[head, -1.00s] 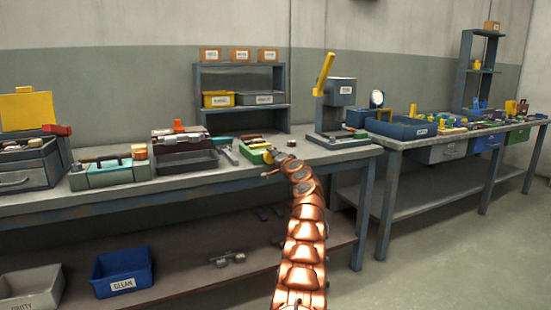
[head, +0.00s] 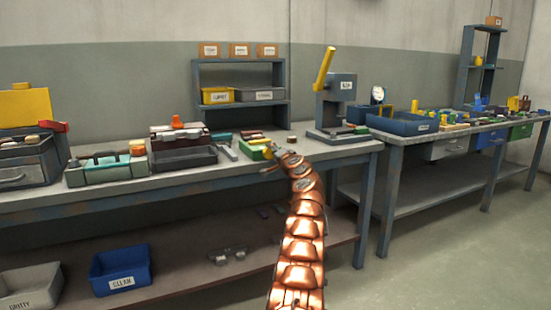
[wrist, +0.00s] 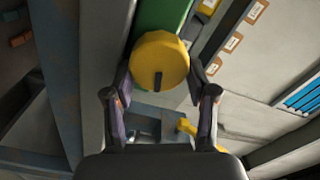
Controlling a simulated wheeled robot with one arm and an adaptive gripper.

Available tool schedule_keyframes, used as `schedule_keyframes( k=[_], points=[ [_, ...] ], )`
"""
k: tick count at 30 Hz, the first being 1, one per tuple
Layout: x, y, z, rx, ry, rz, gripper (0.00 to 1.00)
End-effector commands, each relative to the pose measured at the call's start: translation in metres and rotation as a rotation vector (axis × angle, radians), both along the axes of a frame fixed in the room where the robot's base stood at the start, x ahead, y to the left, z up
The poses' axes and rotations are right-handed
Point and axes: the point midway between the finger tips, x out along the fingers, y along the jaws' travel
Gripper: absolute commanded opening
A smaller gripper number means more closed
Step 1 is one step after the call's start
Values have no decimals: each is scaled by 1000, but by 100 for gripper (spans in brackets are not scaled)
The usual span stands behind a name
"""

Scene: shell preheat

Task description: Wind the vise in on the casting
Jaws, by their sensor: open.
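A green vise (head: 254,152) sits on the left workbench near its front edge. In the wrist view its green body (wrist: 160,14) runs away from me, with a round yellow knob (wrist: 160,60) with a dark slot at its near end. My gripper (wrist: 160,78) is open, with one finger on each side of the knob. I cannot tell whether the fingers touch it. In the head view my gripper (head: 277,157) is beside the vise's near right end and partly covers it. I cannot make out the casting for certain.
A lever press (head: 338,95) stands right of the vise. Blue and grey bins are on the lower shelf (head: 190,268).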

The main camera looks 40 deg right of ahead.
Motion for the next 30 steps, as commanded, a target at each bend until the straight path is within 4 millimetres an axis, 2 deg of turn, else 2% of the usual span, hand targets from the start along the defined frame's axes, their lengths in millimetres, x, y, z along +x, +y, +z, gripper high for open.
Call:
schedule_keyframes(
  k=[1,16,20,23,28,30],
  points=[
    [5,7,-24,18,30,22,81],
    [-23,13,-12,11,18,10,81],
    [-49,-4,-12,21,8,-13,81],
    [-42,5,-10,22,-1,6,81],
    [-28,6,-17,16,12,7,81],
    [-29,6,-16,15,12,5,81]
  ],
)
